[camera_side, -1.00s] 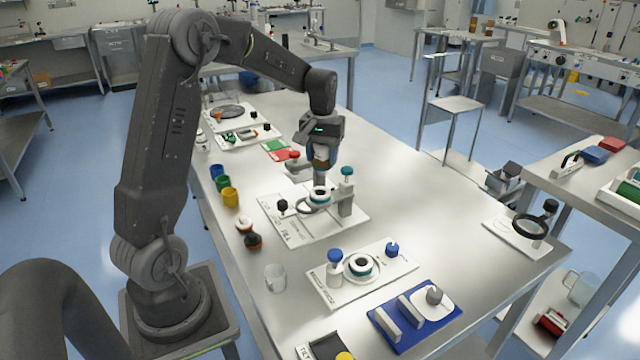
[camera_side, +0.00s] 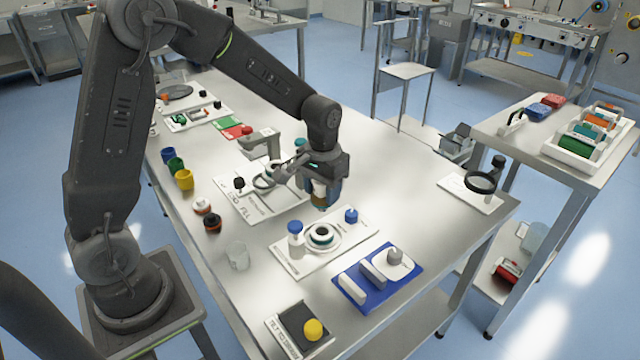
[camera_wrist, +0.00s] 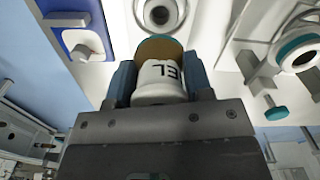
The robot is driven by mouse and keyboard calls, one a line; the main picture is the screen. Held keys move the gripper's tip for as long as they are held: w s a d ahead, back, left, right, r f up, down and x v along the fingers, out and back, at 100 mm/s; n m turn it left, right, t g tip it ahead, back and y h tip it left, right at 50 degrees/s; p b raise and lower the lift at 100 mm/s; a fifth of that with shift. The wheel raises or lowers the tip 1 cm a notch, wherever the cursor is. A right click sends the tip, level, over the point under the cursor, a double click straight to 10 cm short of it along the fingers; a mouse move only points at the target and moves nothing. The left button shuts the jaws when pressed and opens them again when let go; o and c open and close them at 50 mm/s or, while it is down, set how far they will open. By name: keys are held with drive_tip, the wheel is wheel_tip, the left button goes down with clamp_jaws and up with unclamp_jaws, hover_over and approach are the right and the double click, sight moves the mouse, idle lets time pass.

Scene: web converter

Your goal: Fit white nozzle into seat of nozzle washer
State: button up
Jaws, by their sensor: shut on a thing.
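The white nozzle (camera_wrist: 160,88) is in my gripper (camera_wrist: 162,72), a white body with dark letters and a brownish far end, between the two blue fingers. In the side view my gripper (camera_side: 320,198) hangs above the back edge of the nozzle washer, and the held piece is mostly hidden. The nozzle washer (camera_side: 290,262) is a white plate with blue-capped posts and a round seat (camera_side: 322,235) with a dark centre. The seat also shows in the wrist view (camera_wrist: 160,14), beyond the held piece and apart from it. The seat looks empty.
A blue plate with grey blocks (camera_side: 378,272) lies in front of the washer. A white ring station with an upright arm (camera_side: 262,180) stands behind it. A clear beaker (camera_side: 238,256) and a dark pad with a yellow knob (camera_side: 313,329) are nearby.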

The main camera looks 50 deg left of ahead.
sight(322, 208)
drive_tip(key=shift+f, duration=2.8)
drive_tip(key=shift+f, duration=1.9)
drive_tip(key=o, duration=1.2)
drive_tip(key=shift+r, duration=0.1)
wheel_tip(322, 208, up, 14)
drive_tip(key=shift+f, duration=0.15)
